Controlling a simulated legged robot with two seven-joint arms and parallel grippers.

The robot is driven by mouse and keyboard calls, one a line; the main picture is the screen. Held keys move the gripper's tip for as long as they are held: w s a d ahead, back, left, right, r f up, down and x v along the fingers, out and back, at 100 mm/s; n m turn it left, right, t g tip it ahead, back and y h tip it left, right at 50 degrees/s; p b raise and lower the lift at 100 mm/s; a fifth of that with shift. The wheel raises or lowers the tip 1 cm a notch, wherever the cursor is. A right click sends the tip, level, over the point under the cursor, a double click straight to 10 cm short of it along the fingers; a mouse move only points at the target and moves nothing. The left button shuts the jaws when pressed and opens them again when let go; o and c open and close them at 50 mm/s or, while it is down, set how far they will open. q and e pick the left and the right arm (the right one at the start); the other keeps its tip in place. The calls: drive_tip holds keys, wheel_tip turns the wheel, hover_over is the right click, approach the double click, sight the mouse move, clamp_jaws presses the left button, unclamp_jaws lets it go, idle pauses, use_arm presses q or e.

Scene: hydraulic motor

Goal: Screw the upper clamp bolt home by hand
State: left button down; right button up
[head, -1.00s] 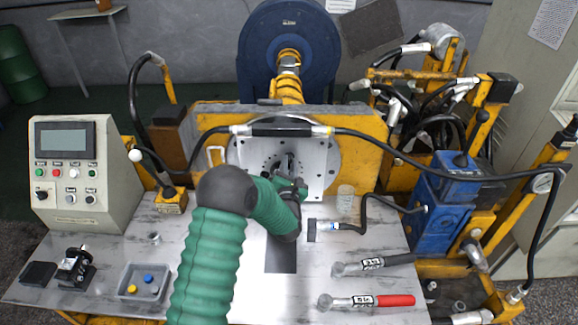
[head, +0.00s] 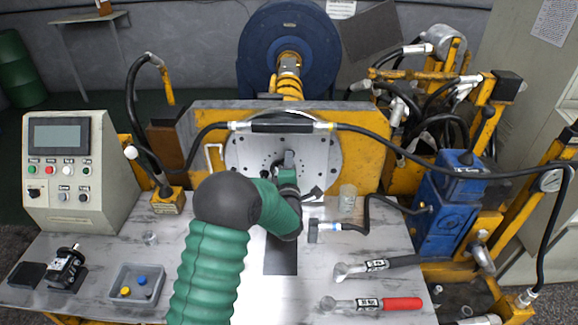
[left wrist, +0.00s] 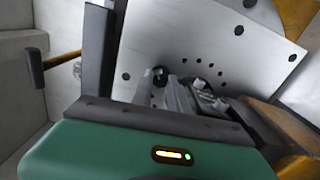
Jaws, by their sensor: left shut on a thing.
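My left gripper (head: 287,166) is at the holed metal plate (head: 247,153) in the middle of the bench. The green arm comes up from the bottom and hides much of the work area. In the left wrist view the holed plate (left wrist: 205,40) fills the background. The fingers of my left gripper (left wrist: 168,90) reach toward its dark central opening. They are shut on a small metal piece, seemingly the upper clamp bolt (left wrist: 160,73), mostly hidden by the fingers. Grey clamp-like metal parts (left wrist: 205,100) show beside them. How far the bolt is in cannot be seen. My right gripper is not in view.
A black hose (head: 385,139) spans in front of the yellow frame. Two wrenches, one black-handled (head: 375,265) and one red-handled (head: 370,303), lie at right. A clear cup (head: 347,198) stands near the plate. A grey tray (head: 118,293) and control box (head: 75,165) are at left.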

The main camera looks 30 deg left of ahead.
use_arm(q)
drive_tip(key=m, duration=0.3)
drive_tip(key=shift+d+f+b, duration=0.25)
drive_tip(key=shift+f+b, duration=0.1)
drive_tip(key=shift+b, duration=0.05)
drive_tip(key=m, duration=0.3)
drive_tip(key=shift+f+m+b, duration=0.1)
drive_tip(key=shift+m+b, duration=0.2)
drive_tip(key=shift+b, duration=0.1)
drive_tip(key=m, duration=0.2)
drive_tip(key=shift+d+m, duration=0.1)
drive_tip(key=shift+m, duration=0.2)
drive_tip(key=m, duration=0.3)
drive_tip(key=shift+f+m, duration=0.1)
drive_tip(key=shift+m, duration=0.2)
drive_tip(key=m, duration=0.3)
drive_tip(key=shift+m, duration=0.4)
drive_tip(key=m, duration=0.2)
drive_tip(key=shift+s+m, duration=0.1)
drive_tip(key=shift+m, duration=0.2)
drive_tip(key=m, duration=0.2)
drive_tip(key=m+p, duration=0.1)
drive_tip(key=m, duration=0.1)
drive_tip(key=m+p, duration=0.1)
drive_tip(key=shift+a+m, duration=0.25)
drive_tip(key=shift+m, duration=0.15)
